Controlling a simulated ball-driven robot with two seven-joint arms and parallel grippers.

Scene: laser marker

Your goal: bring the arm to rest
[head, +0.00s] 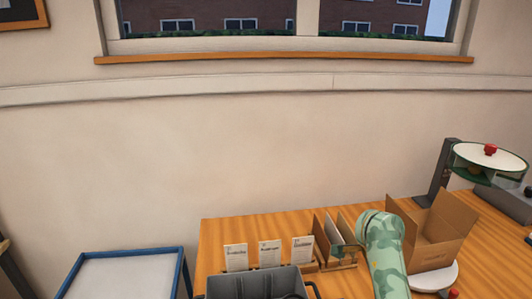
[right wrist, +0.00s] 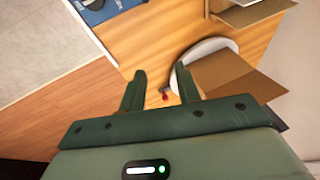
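My right gripper (right wrist: 163,84) shows in the right wrist view with its two dark green fingers spread apart and nothing held between them. It hangs over the wooden table (right wrist: 160,30), near a white round plate (right wrist: 218,44) with a cardboard box on it. My right arm's green camouflage link rises at the lower right of the head view, in front of the box; its gripper is out of that picture. My left gripper is in neither view.
An open cardboard box (head: 445,230) stands on the white round plate (head: 440,277). Right of it is a stand with a round white-topped disc (head: 490,157) and red knob. Cards (head: 270,253), a wooden rack (head: 330,240) and a grey bin (head: 255,284) are left of my arm.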

